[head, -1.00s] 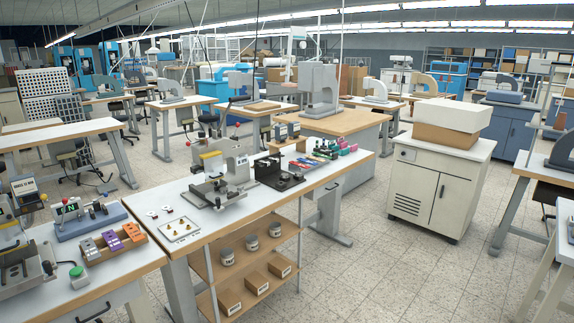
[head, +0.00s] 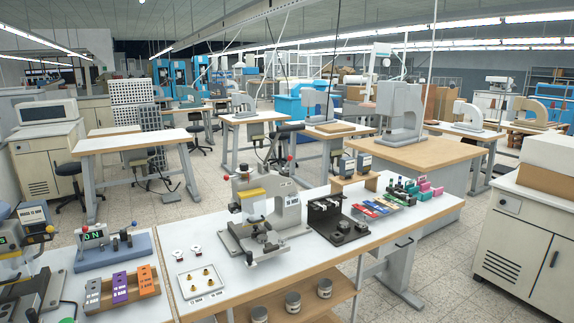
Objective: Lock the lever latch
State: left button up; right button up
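A blue-based device (head: 106,251) with a small display and small levers stands on the left bench. Another grey machine (head: 22,284) with a blue-knobbed lever is cut by the left edge. The lever latch is too small to pick out for sure, and I cannot tell whether it is locked. Neither of my grippers is in view.
Beside the press lie a white plate with brass pins (head: 201,283), a black fixture (head: 337,222) and coloured blocks. A rack of grey, purple and orange blocks (head: 122,290) sits on the left bench. A cream cabinet (head: 522,240) stands right. Tiled floor is open behind the benches.

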aim_at(289, 158)
jog(key=i+l+u, duration=0.15)
jog(key=i+l, duration=0.4)
jog(key=i+l+u, duration=0.1)
jog(key=i+l, duration=0.45)
jog(key=i+l+u, duration=0.15)
jog(key=i+l, duration=0.35)
jog(key=l, duration=0.2)
